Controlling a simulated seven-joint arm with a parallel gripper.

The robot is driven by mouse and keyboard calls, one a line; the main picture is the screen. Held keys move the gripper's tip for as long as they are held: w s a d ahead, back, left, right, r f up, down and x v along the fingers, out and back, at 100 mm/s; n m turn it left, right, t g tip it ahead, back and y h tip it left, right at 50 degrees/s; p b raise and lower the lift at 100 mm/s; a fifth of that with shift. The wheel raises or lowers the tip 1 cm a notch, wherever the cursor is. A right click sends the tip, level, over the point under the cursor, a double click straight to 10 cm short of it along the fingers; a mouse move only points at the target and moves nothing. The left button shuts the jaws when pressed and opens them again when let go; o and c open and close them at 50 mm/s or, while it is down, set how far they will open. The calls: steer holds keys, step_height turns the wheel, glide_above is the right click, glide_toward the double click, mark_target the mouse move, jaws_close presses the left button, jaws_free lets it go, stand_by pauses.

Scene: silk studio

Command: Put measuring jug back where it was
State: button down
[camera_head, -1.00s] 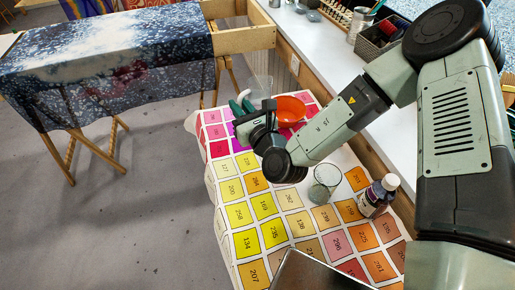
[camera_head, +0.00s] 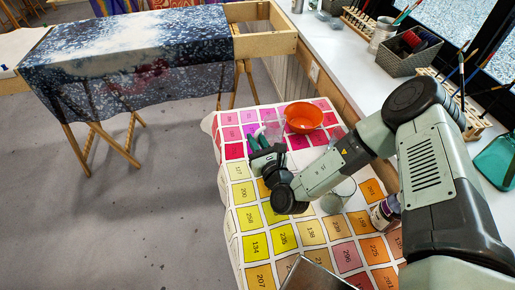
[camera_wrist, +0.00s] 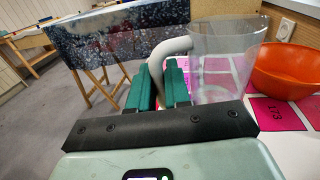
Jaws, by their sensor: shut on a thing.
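The measuring jug (camera_head: 273,127) is clear, with a pale curved handle. In the wrist view the jug (camera_wrist: 228,62) stands upright, with its handle (camera_wrist: 163,58) between my green fingers. My gripper (camera_head: 257,143) is shut on that handle, at the left far part of the chart-covered table (camera_head: 234,262); it also shows in the wrist view (camera_wrist: 160,88). The jug is just left of the orange bowl (camera_head: 304,117). My gripper hides the jug's base in the wrist view, so I cannot tell whether it touches the table.
A metal tray (camera_head: 312,277) lies at the near edge. A frame table with blue cloth (camera_head: 125,62) stands at the far left. The left-hand yellow squares are clear.

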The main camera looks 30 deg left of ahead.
steer(key=shift+f, duration=1.85)
steer(key=shift+f, duration=0.15)
steer(key=c, duration=1.1)
jaws_free()
steer(key=shift+r, duration=0.2)
steer(key=v, duration=1.2)
